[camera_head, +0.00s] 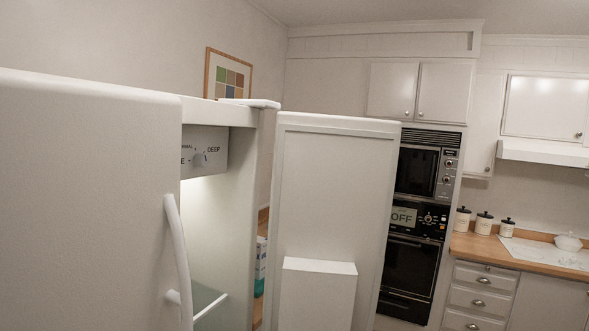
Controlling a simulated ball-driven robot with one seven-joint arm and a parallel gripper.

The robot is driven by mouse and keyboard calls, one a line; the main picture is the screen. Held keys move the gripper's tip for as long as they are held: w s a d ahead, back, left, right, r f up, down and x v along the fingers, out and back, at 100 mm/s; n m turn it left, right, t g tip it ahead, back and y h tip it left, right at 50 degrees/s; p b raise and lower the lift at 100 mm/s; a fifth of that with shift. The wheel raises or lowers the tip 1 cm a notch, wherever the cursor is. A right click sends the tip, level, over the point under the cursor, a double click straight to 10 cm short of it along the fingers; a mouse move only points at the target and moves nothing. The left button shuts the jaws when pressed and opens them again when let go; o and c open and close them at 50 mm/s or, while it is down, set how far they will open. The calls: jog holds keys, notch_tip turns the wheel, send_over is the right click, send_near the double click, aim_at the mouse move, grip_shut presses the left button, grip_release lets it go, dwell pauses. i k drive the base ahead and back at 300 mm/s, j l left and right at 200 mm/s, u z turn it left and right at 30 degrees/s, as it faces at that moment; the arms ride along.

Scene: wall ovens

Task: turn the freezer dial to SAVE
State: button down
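The freezer dial (199,159) is a small pale knob on a grey-white panel (217,140) high inside the open compartment. "DEEP" shows to its upper right and an "E" at its left. A further label above is too small to read surely, and the left part of the panel is hidden behind the near white door. I cannot tell which label the dial points to. The open freezer door (334,190) stands to the right of the compartment, its inner side with a bin facing me. My gripper is not in this view.
The near white door (90,200) with its vertical handle (178,255) fills the left and borders the opening. A glass shelf (208,301) lies low inside. Wall ovens (413,230) and a counter (535,251) with canisters stand beyond at right.

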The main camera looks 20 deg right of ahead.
aim_at(201, 160)
jog(key=z, duration=0.1)
jog(key=i+l, duration=0.2)
jog(key=i, duration=0.2)
jog(key=i+l, duration=0.2)
jog(key=i, duration=0.25)
jog(key=i+u, duration=0.1)
jog(key=i, duration=1.2)
